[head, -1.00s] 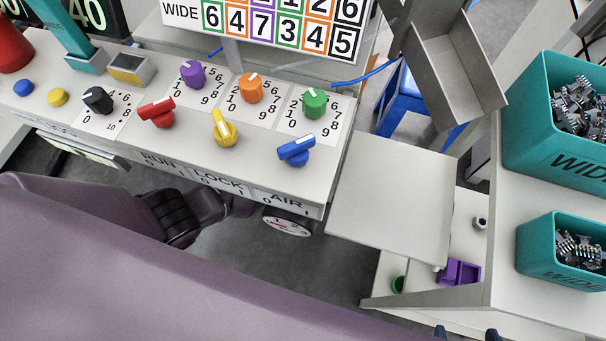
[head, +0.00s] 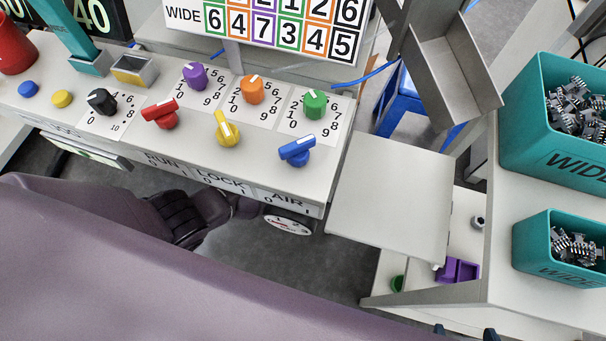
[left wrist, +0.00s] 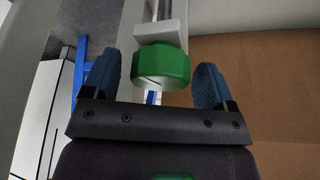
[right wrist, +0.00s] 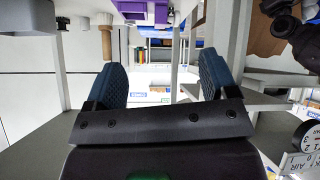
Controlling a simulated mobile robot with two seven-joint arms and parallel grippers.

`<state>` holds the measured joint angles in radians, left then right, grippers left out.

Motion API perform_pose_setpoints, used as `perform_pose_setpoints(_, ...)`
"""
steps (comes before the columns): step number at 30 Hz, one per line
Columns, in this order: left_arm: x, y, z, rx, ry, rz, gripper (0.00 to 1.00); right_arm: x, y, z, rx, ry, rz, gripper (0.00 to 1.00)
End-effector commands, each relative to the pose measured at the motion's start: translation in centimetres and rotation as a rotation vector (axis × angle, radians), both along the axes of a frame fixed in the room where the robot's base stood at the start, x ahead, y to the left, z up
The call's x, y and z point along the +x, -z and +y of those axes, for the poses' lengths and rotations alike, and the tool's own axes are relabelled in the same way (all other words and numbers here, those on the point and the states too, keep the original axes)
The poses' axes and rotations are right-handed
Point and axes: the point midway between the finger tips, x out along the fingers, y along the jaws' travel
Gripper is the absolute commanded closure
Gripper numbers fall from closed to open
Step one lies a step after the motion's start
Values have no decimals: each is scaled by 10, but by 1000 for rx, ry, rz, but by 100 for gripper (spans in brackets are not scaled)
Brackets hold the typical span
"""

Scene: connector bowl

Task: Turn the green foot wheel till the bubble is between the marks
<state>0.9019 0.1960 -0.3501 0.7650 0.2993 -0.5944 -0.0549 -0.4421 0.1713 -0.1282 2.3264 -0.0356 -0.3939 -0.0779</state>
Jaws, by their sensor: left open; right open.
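The green foot wheel (left wrist: 162,66) hangs under a pale bracket in the left wrist view, with a dark line on its face. My left gripper (left wrist: 152,82) is open, with one blue finger on each side of the wheel; gaps show between wheel and fingers. In the head view my left gripper is hidden. My right gripper (right wrist: 163,75) is open and empty; its fingertips just show at the bottom edge of the head view (head: 466,333). I cannot make out the bubble or its marks in any view.
A panel (head: 330,170) with coloured knobs is at the left, a dial (head: 288,225) below it. A bare grey plate (head: 390,200) stands right of it. Teal bins (head: 545,165) of metal parts are at the right. A purple holder (head: 468,270) and a small green piece (head: 397,283) sit lower.

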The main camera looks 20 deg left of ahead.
Motion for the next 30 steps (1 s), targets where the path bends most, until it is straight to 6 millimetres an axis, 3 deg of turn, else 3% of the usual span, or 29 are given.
perform_pose_setpoints(9,-4,-41,5,-1,0,-15,21,12,-22,-1,30,23,-40,21)
perform_pose_setpoints(18,-23,-85,13,-1,0,-14,21,-11,-17,-11,61,80,28,21)
perform_pose_setpoints(24,-32,-99,16,0,0,-8,21,-13,-18,-12,70,96,35,21)
perform_pose_setpoints(30,-37,-100,17,0,0,0,21,-14,-17,-11,75,99,37,21)
